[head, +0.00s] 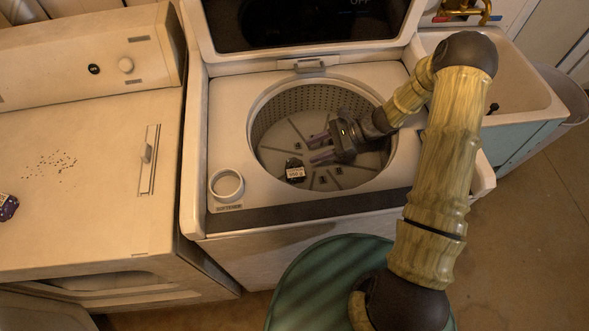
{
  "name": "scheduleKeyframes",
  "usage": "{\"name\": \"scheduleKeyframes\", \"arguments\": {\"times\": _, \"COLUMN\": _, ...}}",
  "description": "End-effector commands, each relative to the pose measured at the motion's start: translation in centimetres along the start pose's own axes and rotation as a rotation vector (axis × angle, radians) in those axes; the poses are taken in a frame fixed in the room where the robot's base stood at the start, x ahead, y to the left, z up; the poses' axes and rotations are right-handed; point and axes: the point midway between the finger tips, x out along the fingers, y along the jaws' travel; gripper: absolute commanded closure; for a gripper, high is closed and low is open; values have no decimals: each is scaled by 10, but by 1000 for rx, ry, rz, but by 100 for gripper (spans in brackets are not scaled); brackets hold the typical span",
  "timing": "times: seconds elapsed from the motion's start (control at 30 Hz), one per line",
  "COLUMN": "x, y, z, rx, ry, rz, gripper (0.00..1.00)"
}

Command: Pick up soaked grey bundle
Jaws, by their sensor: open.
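A small dark bundle with a pale printed label (295,171) lies on the floor of the open washer drum (268,137). It looks nearly black here, and I cannot tell whether it is the soaked grey bundle or whether it is wet. No other bundle shows in the drum. My gripper (311,149) is inside the drum, with its two purple fingers spread apart and pointing left. It is empty, above and slightly right of the dark bundle in the picture. My gripper and wrist hide part of the drum's right side.
The washer's raised lid (300,22) stands behind the drum. A white ring-shaped cup (226,185) sits at the front-left corner. A dryer (90,140) with scattered dark specks is on the left, a utility sink (520,90) on the right.

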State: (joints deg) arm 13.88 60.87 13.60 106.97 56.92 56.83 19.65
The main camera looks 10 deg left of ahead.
Motion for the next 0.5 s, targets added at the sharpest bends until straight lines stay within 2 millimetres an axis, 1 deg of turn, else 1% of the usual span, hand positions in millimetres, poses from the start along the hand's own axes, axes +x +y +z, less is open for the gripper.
{"name": "scheduleKeyframes", "arguments": {"times": 0.27, "x": 22, "y": 1, "z": 1, "rx": -1, "ry": 0, "rz": 3, "gripper": 54}}
{"name": "scheduleKeyframes", "arguments": {"times": 0.5, "x": 23, "y": 1, "z": 0, "rx": -2, "ry": 2, "rz": 2, "gripper": 54}}
